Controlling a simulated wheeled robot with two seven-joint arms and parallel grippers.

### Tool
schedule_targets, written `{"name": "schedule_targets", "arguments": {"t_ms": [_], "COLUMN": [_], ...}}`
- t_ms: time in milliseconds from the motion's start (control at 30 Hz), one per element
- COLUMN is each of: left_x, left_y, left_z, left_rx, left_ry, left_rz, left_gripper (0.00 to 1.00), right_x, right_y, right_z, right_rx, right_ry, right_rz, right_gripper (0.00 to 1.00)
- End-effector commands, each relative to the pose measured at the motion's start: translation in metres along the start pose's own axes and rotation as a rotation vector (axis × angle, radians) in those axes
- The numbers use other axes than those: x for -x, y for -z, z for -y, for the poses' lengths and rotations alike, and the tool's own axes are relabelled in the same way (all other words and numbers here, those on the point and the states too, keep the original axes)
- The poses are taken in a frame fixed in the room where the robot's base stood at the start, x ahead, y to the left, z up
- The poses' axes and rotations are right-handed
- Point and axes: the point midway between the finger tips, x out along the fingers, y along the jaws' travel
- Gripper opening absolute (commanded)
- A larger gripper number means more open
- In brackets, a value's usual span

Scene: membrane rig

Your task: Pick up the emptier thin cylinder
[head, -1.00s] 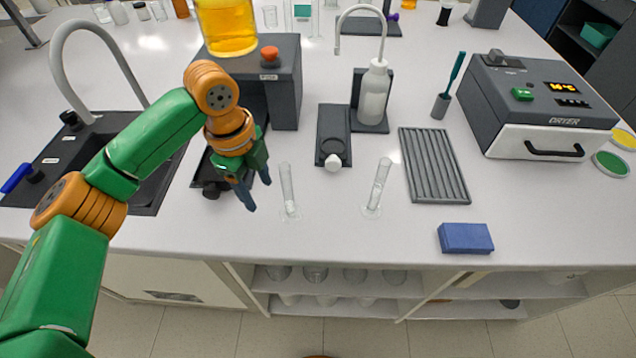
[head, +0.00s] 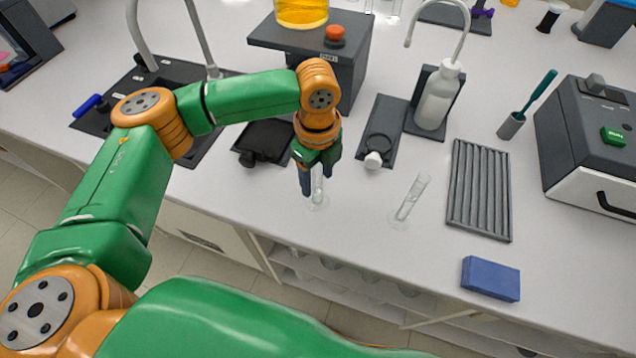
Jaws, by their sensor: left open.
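Two thin clear cylinders stand on the white bench. The left cylinder (head: 318,190) is partly hidden behind my left gripper (head: 319,180). The right cylinder (head: 412,197) stands apart in full view, on a clear round foot. Both look nearly colourless, and their liquid levels are too faint to compare surely. My left gripper is open and points down, its dark fingers at the left cylinder's upper part. I cannot tell whether they touch it or stand around it. My right gripper is not in view.
A grey ribbed rack (head: 480,190) and a blue block (head: 490,278) are to the right. A dark box with an orange knob (head: 340,60) is behind my gripper.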

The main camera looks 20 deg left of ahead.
Motion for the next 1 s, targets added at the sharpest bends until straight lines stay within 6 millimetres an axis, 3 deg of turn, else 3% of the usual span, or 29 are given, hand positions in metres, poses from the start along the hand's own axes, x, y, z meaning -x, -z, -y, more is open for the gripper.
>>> {"name": "schedule_targets", "arguments": {"t_ms": [67,300,733,1000], "left_x": [0.000,0.000,0.004,0.032], "left_y": [0.000,0.000,0.000,0.001], "left_z": [0.000,0.000,0.001,0.000], "left_rx": [0.000,0.000,0.000,-0.001], "left_ry": [0.001,0.001,0.003,0.005], "left_rz": [0.000,0.000,0.000,-0.001], "left_gripper": [0.61,0.00,0.00,0.00], "right_x": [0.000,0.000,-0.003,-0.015], "right_y": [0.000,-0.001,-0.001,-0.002], "right_z": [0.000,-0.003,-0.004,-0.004], "right_rx": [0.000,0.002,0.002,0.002], "right_ry": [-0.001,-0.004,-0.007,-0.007], "right_rz": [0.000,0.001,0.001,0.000], "right_gripper": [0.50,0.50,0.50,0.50]}}
